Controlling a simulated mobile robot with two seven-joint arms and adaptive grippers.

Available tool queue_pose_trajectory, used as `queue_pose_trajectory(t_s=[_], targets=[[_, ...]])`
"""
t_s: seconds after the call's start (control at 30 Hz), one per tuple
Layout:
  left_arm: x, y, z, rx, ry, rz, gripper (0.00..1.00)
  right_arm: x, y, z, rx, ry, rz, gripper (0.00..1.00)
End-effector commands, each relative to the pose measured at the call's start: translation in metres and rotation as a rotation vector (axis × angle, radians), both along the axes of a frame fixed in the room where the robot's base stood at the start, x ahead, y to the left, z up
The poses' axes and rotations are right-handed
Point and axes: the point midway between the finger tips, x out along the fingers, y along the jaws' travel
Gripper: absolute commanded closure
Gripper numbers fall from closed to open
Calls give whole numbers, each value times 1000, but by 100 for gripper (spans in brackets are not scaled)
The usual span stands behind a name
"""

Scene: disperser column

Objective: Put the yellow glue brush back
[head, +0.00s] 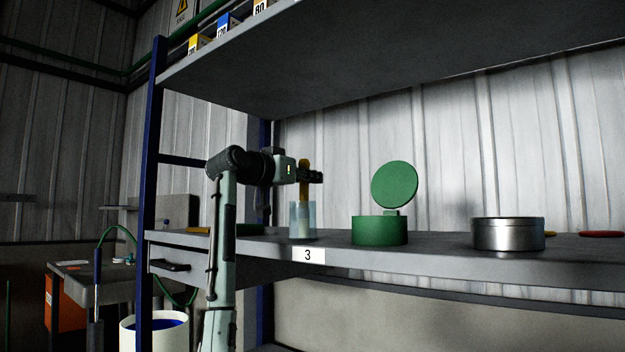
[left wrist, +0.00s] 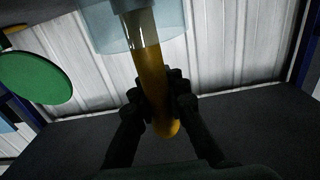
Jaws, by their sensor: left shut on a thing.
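The yellow glue brush (head: 304,163) stands about upright in the head view, handle up. Its lower end shows through the wall of a clear bluish jar (head: 294,222) on the shelf. My left gripper (head: 314,176) is shut on the handle above the jar's rim. In the left wrist view the yellow handle (left wrist: 152,75) lies between the fingers of my left gripper (left wrist: 165,103), and its pale end runs into the clear jar (left wrist: 98,30). I cannot tell whether the brush touches the jar's bottom. My right gripper is not in view.
A green tin (head: 380,231) with its round lid (head: 395,185) raised stands right of the jar. An open metal tin (head: 508,235) stands farther right. An upper shelf (head: 400,80) hangs above. A blue post (head: 152,190) stands at the left. A label "3" (head: 308,255) marks the shelf edge.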

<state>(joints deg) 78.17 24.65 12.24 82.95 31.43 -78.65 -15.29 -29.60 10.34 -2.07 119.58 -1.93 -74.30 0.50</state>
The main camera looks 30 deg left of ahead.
Motion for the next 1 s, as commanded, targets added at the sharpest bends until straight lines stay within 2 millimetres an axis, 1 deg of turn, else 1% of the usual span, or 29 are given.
queue_pose_trajectory(t_s=[0.03,0.07,0.23,0.53,0.63,0.7,0.77,0.8,1.0], targets=[[0,0,0,0,0,0,100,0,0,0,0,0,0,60],[0,0,0,0,1,0,87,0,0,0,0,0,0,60],[0,0,0,0,1,0,66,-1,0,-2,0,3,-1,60],[-1,0,0,1,0,1,66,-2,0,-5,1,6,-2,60],[-8,2,0,2,-1,2,66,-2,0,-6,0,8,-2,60],[-18,3,0,2,-2,3,66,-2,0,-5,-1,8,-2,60],[-29,4,-1,3,-3,4,66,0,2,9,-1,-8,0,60],[-38,4,-1,4,-2,4,66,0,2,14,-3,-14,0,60],[-81,8,0,2,-2,4,66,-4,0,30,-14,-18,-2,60]])
